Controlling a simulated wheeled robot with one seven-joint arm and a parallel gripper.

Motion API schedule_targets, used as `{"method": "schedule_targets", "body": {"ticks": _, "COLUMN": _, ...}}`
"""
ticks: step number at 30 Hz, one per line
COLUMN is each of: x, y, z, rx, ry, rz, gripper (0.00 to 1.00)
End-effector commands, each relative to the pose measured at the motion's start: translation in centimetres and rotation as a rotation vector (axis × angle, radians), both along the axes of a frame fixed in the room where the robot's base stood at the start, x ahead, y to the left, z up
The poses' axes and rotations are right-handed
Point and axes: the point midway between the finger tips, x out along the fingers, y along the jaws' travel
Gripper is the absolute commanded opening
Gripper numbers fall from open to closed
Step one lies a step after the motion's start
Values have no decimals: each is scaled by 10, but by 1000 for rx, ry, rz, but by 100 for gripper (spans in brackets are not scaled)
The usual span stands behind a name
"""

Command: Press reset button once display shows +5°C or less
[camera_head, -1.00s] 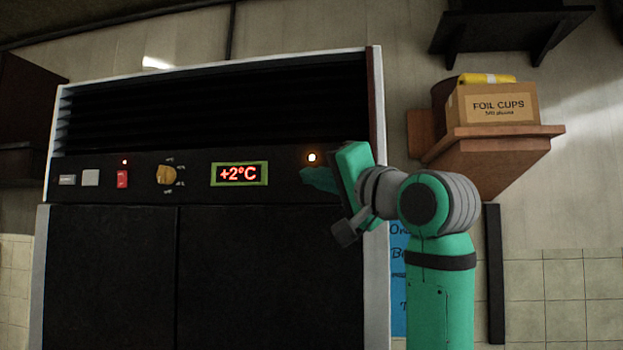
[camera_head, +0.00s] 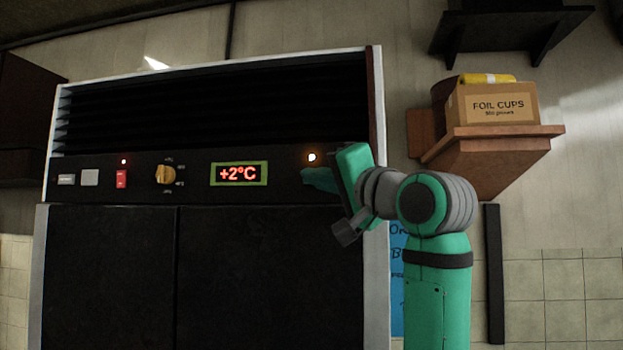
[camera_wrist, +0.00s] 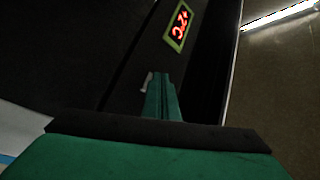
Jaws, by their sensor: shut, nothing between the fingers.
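The display (camera_head: 239,174) on the dark control panel reads +2°C in red inside a green frame. It also shows, turned on its side, in the wrist view (camera_wrist: 179,25). My gripper (camera_head: 306,178) is shut and empty, with its green fingers at the right end of the panel, just below a lit orange lamp (camera_head: 312,157). In the wrist view the closed fingers (camera_wrist: 162,80) point at the panel beside a small pale part (camera_wrist: 147,82). I cannot tell whether that part is the reset button or whether the fingertips touch it.
The panel also carries an orange knob (camera_head: 165,174), a red switch (camera_head: 122,179) with a red light above it, and a pale square button (camera_head: 90,178). A wall shelf (camera_head: 490,150) with a foil cups box (camera_head: 500,104) stands to the right of my arm.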

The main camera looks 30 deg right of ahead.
Motion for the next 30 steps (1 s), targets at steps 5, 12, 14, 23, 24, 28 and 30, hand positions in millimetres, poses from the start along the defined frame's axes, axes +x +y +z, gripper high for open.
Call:
{"method": "schedule_targets", "body": {"ticks": 5, "x": 0, "y": -1, "z": 0, "rx": 0, "ry": 0, "rz": 0, "gripper": 0}}
{"method": "schedule_targets", "body": {"ticks": 12, "x": 1, "y": -1, "z": 0, "rx": 0, "ry": 0, "rz": 0, "gripper": 0}}
{"method": "schedule_targets", "body": {"ticks": 14, "x": 1, "y": -1, "z": 0, "rx": 0, "ry": 0, "rz": 0, "gripper": 0}}
{"method": "schedule_targets", "body": {"ticks": 23, "x": 4, "y": -3, "z": 0, "rx": -1, "ry": 0, "rz": 0, "gripper": 0}}
{"method": "schedule_targets", "body": {"ticks": 24, "x": 4, "y": -2, "z": 0, "rx": 0, "ry": 0, "rz": 1, "gripper": 0}}
{"method": "schedule_targets", "body": {"ticks": 28, "x": 6, "y": -2, "z": 0, "rx": -1, "ry": 0, "rz": 2, "gripper": 0}}
{"method": "schedule_targets", "body": {"ticks": 30, "x": 6, "y": -3, "z": 0, "rx": -1, "ry": 0, "rz": 2, "gripper": 0}}
